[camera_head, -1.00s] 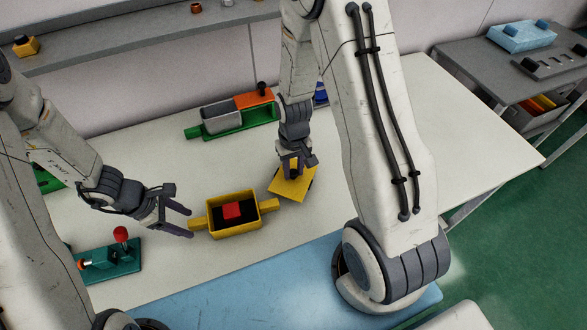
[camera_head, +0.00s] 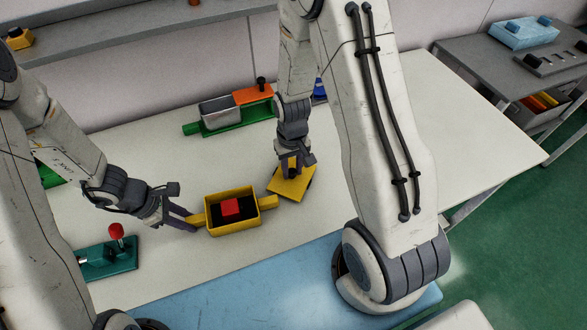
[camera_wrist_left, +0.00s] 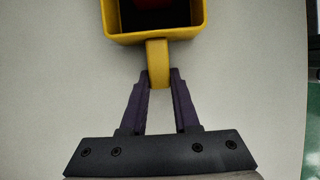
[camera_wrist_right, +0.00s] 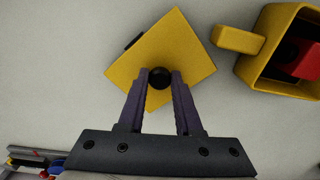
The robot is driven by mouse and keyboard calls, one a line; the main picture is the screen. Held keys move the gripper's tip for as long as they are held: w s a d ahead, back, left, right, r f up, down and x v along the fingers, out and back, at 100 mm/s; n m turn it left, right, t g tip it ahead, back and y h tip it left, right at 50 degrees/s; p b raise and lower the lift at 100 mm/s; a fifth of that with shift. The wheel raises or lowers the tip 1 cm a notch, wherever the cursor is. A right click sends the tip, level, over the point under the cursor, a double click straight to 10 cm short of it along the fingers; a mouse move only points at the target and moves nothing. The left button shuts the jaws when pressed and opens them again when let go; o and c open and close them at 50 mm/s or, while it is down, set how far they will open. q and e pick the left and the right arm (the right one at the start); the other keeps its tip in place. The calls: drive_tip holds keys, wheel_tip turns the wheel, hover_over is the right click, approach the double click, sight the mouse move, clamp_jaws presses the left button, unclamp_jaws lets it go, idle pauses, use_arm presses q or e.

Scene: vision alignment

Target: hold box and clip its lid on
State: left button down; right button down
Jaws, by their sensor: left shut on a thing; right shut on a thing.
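The open yellow box (camera_head: 212,228) stands on the white table with a red block (camera_head: 230,208) inside and a handle on each side. My left gripper (camera_head: 194,222) is shut on the box's left handle; the left wrist view shows the handle (camera_wrist_left: 157,68) between the fingers (camera_wrist_left: 158,82). The yellow square lid (camera_head: 291,187) is to the right of the box, apart from it. My right gripper (camera_head: 292,172) is shut on the lid's dark round knob; the right wrist view shows the knob (camera_wrist_right: 160,78) between the fingertips (camera_wrist_right: 160,82) and the lid (camera_wrist_right: 176,48) turned askew.
A teal fixture (camera_head: 112,262) with a red knob is at the left front. A blue mat (camera_head: 250,290) covers the front edge. White table right of my right arm is clear.

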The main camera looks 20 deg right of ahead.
drive_tip(key=a+r, duration=0.1)
drive_tip(key=w+a+r+m, duration=0.1)
drive_tip(key=a+r, duration=0.1)
drive_tip(key=a+r+m, duration=0.1)
drive_tip(key=a, duration=0.1)
drive_tip(key=shift+w+a+r, duration=0.15)
drive_tip(key=shift+w+r, duration=0.15)
drive_tip(key=shift+w, duration=0.05)
drive_tip(key=s+a+r+m, duration=0.4)
drive_tip(key=s+a+m, duration=0.1)
drive_tip(key=s+m, duration=0.25)
drive_tip(key=shift+m, duration=0.35)
drive_tip(key=shift+w+a+f, duration=0.25)
drive_tip(key=shift+a+f, duration=0.35)
drive_tip(key=shift+a, duration=0.7)
drive_tip(key=shift+w+a+f, duration=0.3)
drive_tip(key=shift+a+f, duration=0.35)
drive_tip(key=shift+a, duration=0.7)
drive_tip(key=shift+w+a+f, duration=0.25)
drive_tip(key=shift+a+f, duration=0.35)
drive_tip(key=shift+a, duration=0.7)
drive_tip(key=shift+a+f, duration=0.1)
drive_tip(key=shift+f, duration=0.2)
drive_tip(key=shift+f, duration=0.15)
